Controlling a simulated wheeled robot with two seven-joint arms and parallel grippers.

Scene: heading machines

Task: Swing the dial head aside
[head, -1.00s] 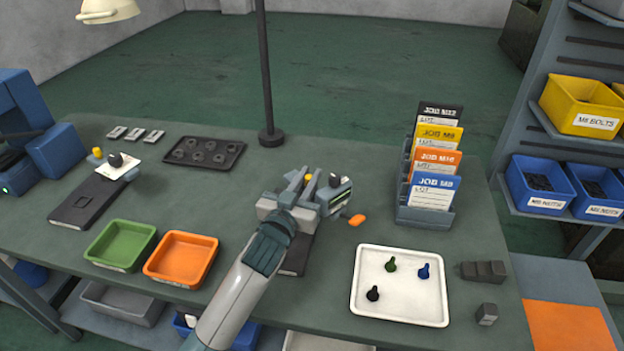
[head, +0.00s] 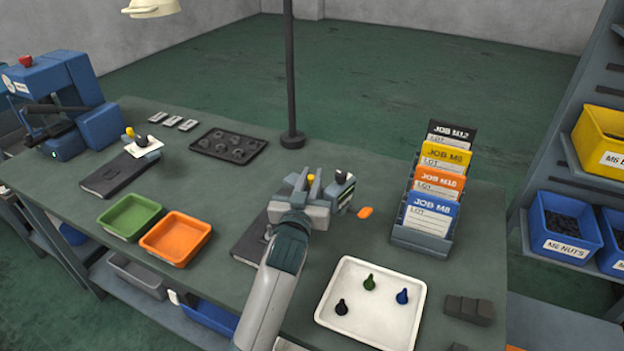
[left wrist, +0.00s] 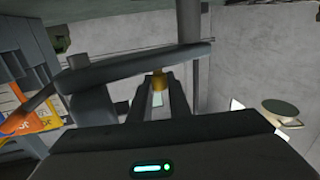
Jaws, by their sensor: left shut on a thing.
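My left gripper (head: 308,187) is over the middle of the bench, shut on a yellow knob (head: 311,178). In the left wrist view the fingers close around this brass-yellow knob (left wrist: 158,82), beneath a dark grey arm (left wrist: 140,64). The dial head (head: 343,185), with a black knob on top and a pale face, sits just right of the gripper. Its dark base plate (head: 250,244) shows left of my forearm; the rest is hidden behind my arm. My right gripper is not in view.
A similar gauge stand (head: 118,174) is at the left. Green (head: 130,217) and orange (head: 176,239) trays are in front. A white tray (head: 372,303) holds coloured pegs. The job-card rack (head: 424,238) stands right, a post (head: 290,80) behind. A small orange tag (head: 365,212) lies beside the dial head.

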